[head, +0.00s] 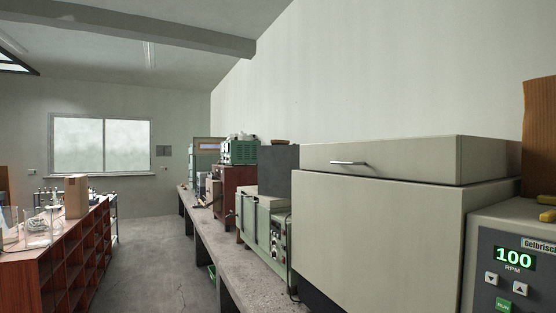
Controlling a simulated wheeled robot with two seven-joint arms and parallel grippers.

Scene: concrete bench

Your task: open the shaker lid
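The shaker (375,235) is a large beige box at the right, close to me. Its lid (470,160) lies flat on top and looks closed, with a thin seam below it. A small metal handle (349,163) sticks out from the lid's front face, toward its left end. The shaker's control panel (513,262) at the lower right reads 100 RPM and has arrow buttons and a green button. Neither of my grippers is in view. The far side of the lid is hidden.
The concrete bench (222,250) runs back along the right wall. A red-brown shelf unit (65,255) with glassware and a carton (76,196) stands left. The floor aisle (155,255) between is clear.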

